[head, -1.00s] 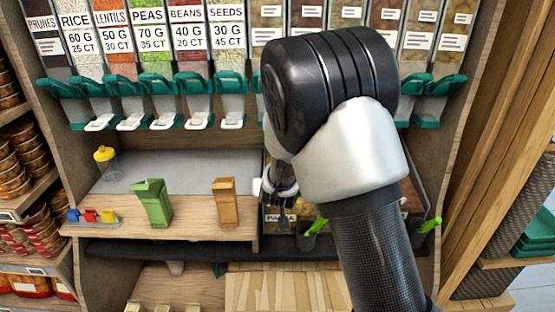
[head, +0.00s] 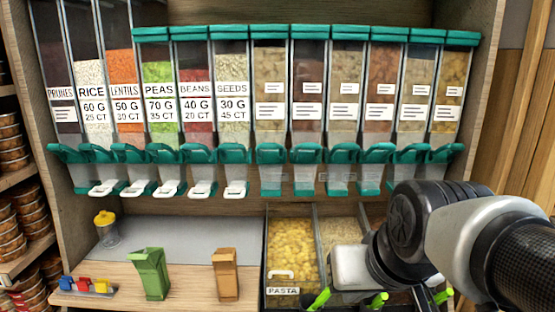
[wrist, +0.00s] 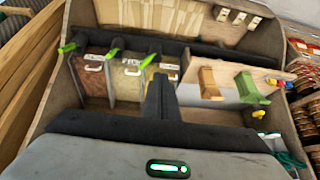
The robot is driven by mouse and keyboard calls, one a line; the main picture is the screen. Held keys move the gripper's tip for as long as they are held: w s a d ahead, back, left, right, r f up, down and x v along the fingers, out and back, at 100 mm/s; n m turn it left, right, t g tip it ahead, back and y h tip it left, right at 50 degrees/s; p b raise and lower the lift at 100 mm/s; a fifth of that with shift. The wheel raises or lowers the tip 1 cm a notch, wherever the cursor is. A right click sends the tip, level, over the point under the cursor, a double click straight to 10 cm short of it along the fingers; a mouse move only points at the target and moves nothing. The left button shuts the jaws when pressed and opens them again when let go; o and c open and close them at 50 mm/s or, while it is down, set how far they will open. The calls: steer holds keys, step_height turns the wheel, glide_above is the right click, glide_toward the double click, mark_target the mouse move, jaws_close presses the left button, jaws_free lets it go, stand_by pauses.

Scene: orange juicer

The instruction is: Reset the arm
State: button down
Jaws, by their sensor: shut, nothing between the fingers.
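My arm reaches in from the right in the head view, bent, with its pale wrist part (head: 350,268) in front of the bins. The fingers cannot be made out in that view. In the wrist view my gripper (wrist: 160,88) is shut and empty, its dark fingers together in the middle of the picture. It hangs apart from the bins and the counter, with nothing held.
Dispensers with green levers (head: 235,153) line the back. Open bins, one with pasta (head: 290,250), stand below, with green scoop handles in front. A green carton (head: 149,275), an orange-brown carton (head: 225,275) and a yellow-lidded jar (head: 106,230) stand on the left.

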steer(key=s+d, duration=0.2)
steer(key=s, duration=0.3)
step_height(320, 180, up, 22)
steer(key=p, duration=2.2)
steer(key=shift+g+h, duration=0.3)
steer(key=shift+h, duration=0.1)
